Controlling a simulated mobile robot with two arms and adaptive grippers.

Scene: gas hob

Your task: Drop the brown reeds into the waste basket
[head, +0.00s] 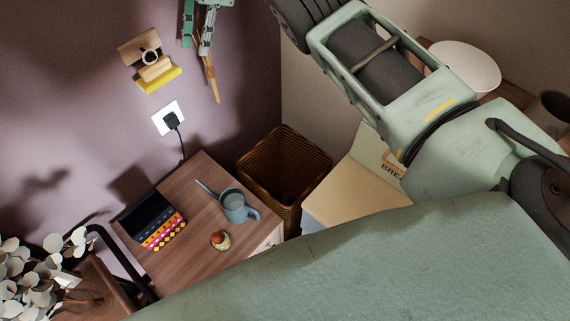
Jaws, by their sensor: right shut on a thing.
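The brown reeds (212,83) are a thin bundle of light brown sticks at the top of the head view, hanging tips down in front of the purple wall. My right gripper (206,46), pale green and partly cut off by the top edge, is shut on them. The waste basket (264,150) is a square, brown woven bin in the corner, open at the top with a dark inside. The reeds show up and left of the basket in the picture, apart from it. My left gripper is out of view.
A wooden cabinet (193,258) left of the basket bears a grey-blue mug (236,207), a dark box with a coloured pattern (153,221) and a small egg-like item (220,240). A beige bread box (352,195) stands right of the basket. A plugged socket (168,118) is on the wall.

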